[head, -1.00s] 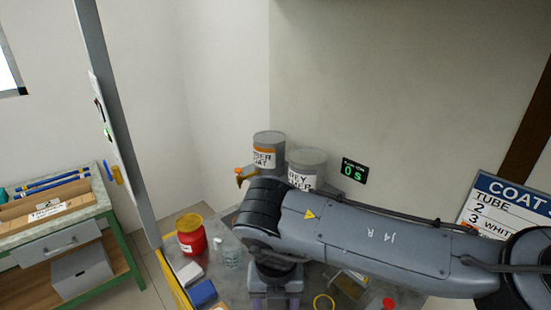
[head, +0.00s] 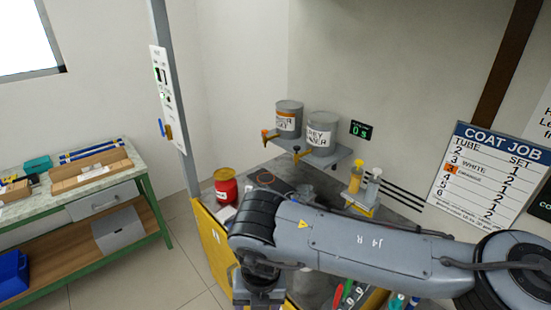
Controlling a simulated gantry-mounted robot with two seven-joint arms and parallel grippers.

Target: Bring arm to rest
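My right arm, marked "J4 R", comes in from the right and crosses the lower part of the head view. Its elbow is bent at the left, and the forearm points down past the bottom edge. The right gripper is below the picture, so its fingers and anything in them are hidden. My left arm and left gripper do not show.
Two cans, one orange-labelled (head: 288,120) and one grey-labelled (head: 321,134), stand on a wall shelf (head: 342,155). A red jar (head: 225,186) stands left of my arm. A green-framed workbench (head: 146,185) is at left. The arm hides part of the grey worktop.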

